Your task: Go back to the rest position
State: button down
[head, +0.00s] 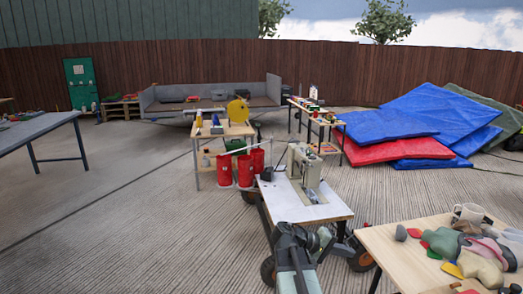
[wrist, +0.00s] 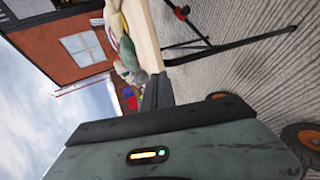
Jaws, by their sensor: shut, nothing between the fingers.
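My gripper (wrist: 157,91) shows in the wrist view as a dark, narrow pair of fingers, closed together with nothing between them. Behind it is the grey-green body of my own wrist with a small yellow and green light. The wrist picture is turned on its side. The fingers point toward the edge of a wooden table top, which stands beyond them; I cannot tell the gap. In the head view my arm shows at the bottom centre, in front of the white-topped sewing machine table (head: 290,213). The fingertips cannot be made out there.
A wooden table (head: 385,254) with cloths and a mug stands close at the right. A sewing machine (head: 305,166) stands on the table ahead. Blue and red folded sheets (head: 412,120) lie back right.

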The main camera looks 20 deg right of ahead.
jog(key=w+a+f+n+t+y, duration=0.1)
jog(key=w+a+f, duration=0.15)
jog(key=a, duration=0.45)
jog(key=w+a+f+n+t+y, duration=0.1)
jog(key=w+a+f+y, duration=0.15)
jog(key=a, duration=0.35)
jog(key=w+a+f+n+t+y, duration=0.1)
jog(key=w+a+f+t, duration=0.1)
jog(key=a+f, duration=0.35)
jog(key=s+a+f+y, duration=0.15)
jog(key=a+y, duration=0.25)
jog(key=a, duration=0.7)
jog(key=w+a+f+y, duration=0.15)
jog(key=a+y, duration=0.25)
jog(key=a, duration=0.7)
notch_tip(320, 180, up, 22)
jog(key=p, duration=2.2)
jog(key=shift+s+a+f+n, duration=0.2)
jog(key=shift+s+n, duration=0.2)
jog(key=shift+s, duration=0.05)
jog(key=shift+f, duration=0.1)
